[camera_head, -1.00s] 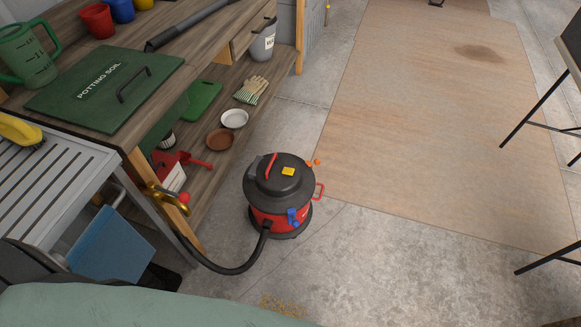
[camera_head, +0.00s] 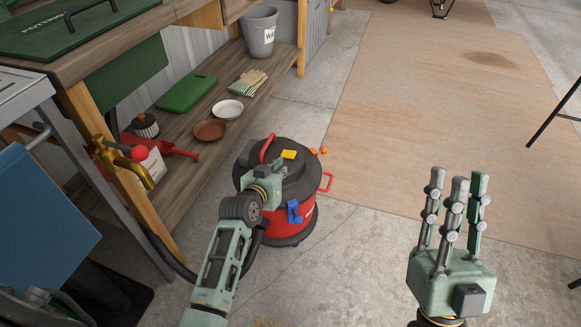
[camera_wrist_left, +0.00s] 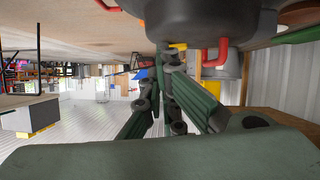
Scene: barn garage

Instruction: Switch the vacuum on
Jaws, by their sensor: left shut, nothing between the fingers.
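The vacuum (camera_head: 304,178), a red drum with a dark lid, stands on the concrete floor in the head view. A yellow switch-like part (camera_head: 289,154) and a red handle (camera_head: 267,148) are on its lid. My left gripper (camera_head: 275,170) is over the lid's near left side, close below the yellow part. In the left wrist view the vacuum (camera_wrist_left: 195,22) fills the top. The shut, empty fingers (camera_wrist_left: 165,72) end near a yellow part (camera_wrist_left: 178,46); I cannot tell if they touch it. My right gripper (camera_head: 459,178) is open and empty, fingers up, right of the vacuum.
A wooden bench with a low shelf (camera_head: 245,105) stands left of the vacuum, holding a green board (camera_head: 187,93), bowls and gloves. The vacuum's hose runs along the floor. Open floor lies right and behind (camera_head: 400,130).

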